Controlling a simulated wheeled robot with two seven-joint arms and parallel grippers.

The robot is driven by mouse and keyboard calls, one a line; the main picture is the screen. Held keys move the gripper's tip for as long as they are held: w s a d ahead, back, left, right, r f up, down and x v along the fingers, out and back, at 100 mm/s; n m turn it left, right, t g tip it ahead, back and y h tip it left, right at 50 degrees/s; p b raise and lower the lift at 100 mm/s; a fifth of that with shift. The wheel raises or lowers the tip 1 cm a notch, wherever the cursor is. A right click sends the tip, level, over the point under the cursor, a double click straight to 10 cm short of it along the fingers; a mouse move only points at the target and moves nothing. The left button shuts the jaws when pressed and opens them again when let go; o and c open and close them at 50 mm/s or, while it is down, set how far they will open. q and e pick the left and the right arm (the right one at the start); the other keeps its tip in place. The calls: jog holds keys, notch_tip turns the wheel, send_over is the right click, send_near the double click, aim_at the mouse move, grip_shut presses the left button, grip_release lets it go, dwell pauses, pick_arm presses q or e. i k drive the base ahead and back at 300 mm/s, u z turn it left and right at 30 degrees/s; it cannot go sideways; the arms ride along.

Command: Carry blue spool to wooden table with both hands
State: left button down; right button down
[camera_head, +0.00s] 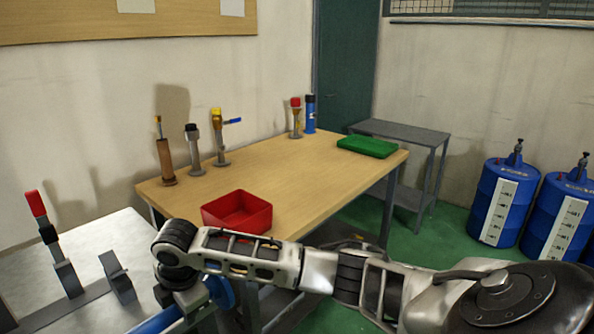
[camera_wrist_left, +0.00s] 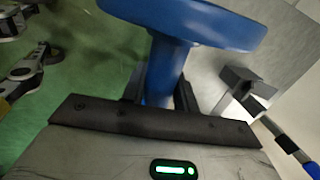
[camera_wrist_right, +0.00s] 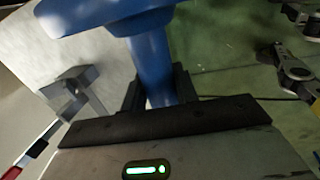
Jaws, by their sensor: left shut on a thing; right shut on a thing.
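The blue spool (camera_head: 220,291) shows at the bottom left of the head view, partly hidden behind my arm. Its shaft and wide flange (camera_wrist_left: 205,20) fill the top of the left wrist view, and it also shows in the right wrist view (camera_wrist_right: 110,15). My left gripper (camera_wrist_left: 160,88) is shut around the spool's shaft. My right gripper (camera_wrist_right: 152,90) is shut around the shaft too. The wooden table (camera_head: 310,165) stands beyond my arm in the head view, and the spool is on its near side, apart from its top.
A red bin (camera_head: 238,212) sits at the table's near edge, and a green tray (camera_head: 367,146) at its far right. Several upright fittings line the back edge. The middle of the tabletop is clear. A grey metal bench (camera_head: 90,260) with red-handled clamps is at left; blue drums (camera_head: 497,200) stand at right.

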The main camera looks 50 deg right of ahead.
aim_at(295, 176)
jog(key=z, duration=2.3)
jog(key=i, duration=3.45)
jog(key=u, duration=1.6)
